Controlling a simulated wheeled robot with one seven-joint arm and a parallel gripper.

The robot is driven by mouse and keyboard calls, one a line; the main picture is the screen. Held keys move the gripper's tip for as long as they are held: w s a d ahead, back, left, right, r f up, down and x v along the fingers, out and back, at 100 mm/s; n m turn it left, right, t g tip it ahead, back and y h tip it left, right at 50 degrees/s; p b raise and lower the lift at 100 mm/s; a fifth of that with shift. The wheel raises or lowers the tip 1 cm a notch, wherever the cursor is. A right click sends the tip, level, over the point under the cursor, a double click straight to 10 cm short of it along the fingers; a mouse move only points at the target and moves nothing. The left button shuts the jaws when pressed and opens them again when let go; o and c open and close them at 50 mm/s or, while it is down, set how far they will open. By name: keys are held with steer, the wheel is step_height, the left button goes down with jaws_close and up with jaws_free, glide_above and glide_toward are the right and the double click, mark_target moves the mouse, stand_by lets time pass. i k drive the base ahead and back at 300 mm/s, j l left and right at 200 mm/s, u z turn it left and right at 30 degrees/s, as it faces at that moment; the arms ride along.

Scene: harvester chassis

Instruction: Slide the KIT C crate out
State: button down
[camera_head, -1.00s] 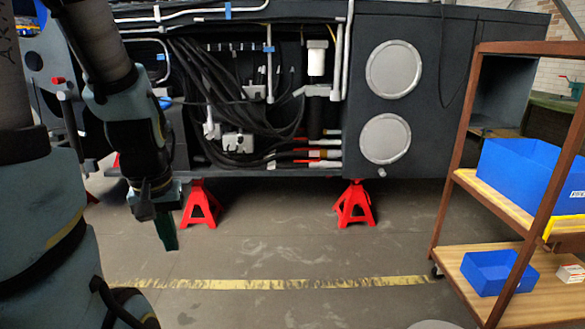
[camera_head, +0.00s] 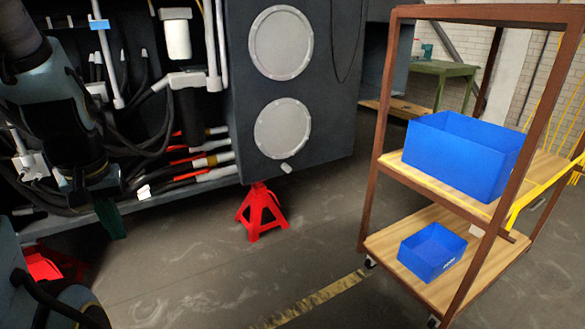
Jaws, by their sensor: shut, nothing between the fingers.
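Two blue open-topped crates stand on a wooden-shelved cart at the right. The large blue crate (camera_head: 462,158) is on the upper shelf. The small blue crate (camera_head: 432,252) is on the lower shelf and shows a small white mark too small to read. I cannot tell which one is KIT C. My gripper (camera_head: 112,222) hangs at the left in front of the dark chassis, its green fingers shut and empty. It is far from both crates.
The brown-framed cart (camera_head: 378,170) has posts in front of its shelves. A red jack stand (camera_head: 262,212) stands under the chassis (camera_head: 340,120). Open floor (camera_head: 230,275) with a yellow line (camera_head: 310,300) lies between my arm and the cart. A green table (camera_head: 445,68) stands behind.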

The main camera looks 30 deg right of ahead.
mark_target(430, 251)
steer(key=i+l+z, duration=0.1)
steer(key=i+z, duration=0.3)
steer(key=i, duration=0.15)
steer(key=i+j+z, duration=0.1)
steer(key=i+z, duration=0.25)
steer(key=i, duration=0.25)
steer(key=i+j+z, duration=0.25)
steer(key=i+z, duration=0.15)
steer(key=i, duration=0.15)
steer(key=i+l+z, duration=0.2)
steer(key=i, duration=0.35)
steer(key=i+z, duration=0.2)
steer(key=i, duration=0.35)
steer(key=i+l+u, duration=0.2)
steer(key=i+l, duration=0.25)
steer(key=i+l+u, duration=0.2)
steer(key=i+l, duration=0.25)
steer(key=l, duration=0.15)
